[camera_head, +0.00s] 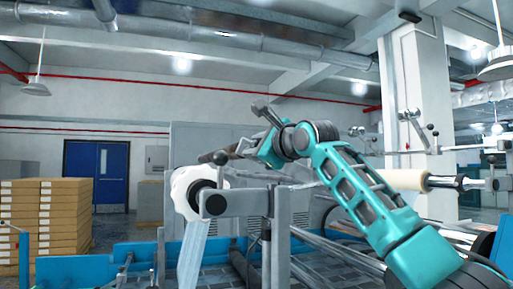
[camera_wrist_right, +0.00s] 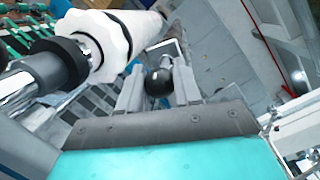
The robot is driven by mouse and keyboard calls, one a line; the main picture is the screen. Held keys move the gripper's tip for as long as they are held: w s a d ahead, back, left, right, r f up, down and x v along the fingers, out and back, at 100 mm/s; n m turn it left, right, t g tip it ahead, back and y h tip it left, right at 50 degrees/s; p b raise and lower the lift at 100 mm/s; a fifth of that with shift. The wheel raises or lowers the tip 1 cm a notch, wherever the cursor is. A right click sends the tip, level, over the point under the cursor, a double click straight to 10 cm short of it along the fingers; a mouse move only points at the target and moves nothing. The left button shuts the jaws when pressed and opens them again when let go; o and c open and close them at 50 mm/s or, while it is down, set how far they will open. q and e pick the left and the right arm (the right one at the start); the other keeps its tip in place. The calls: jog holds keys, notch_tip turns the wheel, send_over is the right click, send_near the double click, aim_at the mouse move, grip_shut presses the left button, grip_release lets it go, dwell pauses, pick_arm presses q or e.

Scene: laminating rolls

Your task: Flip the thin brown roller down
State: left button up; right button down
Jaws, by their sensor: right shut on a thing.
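A thin dark brown roller (camera_head: 209,157) shows in the head view just above the thick white roll (camera_head: 183,187); most of its length is hidden. A black ball knob (camera_head: 222,159) tops a short lever beside the white roll. My right gripper (camera_head: 236,153) reaches in from the right at the knob. In the right wrist view, the black knob (camera_wrist_right: 160,82) sits between the two grey fingers of my right gripper (camera_wrist_right: 158,85), which are shut on it. The white roll (camera_wrist_right: 120,32) is at the upper left there. My left gripper is not in view.
A grey machine frame (camera_head: 245,202) stands below my right gripper. Another knobbed lever (camera_head: 434,133) stands at the right. Stacked boxes (camera_head: 45,225) are at the far left.

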jog(key=f+b, duration=0.1)
jog(key=a+f+b, duration=0.1)
jog(key=f, duration=0.1)
jog(key=shift+s, duration=0.15)
jog(key=c, duration=0.8)
grip_release()
jog(key=shift+d, duration=0.1)
jog(key=shift+s, duration=0.1)
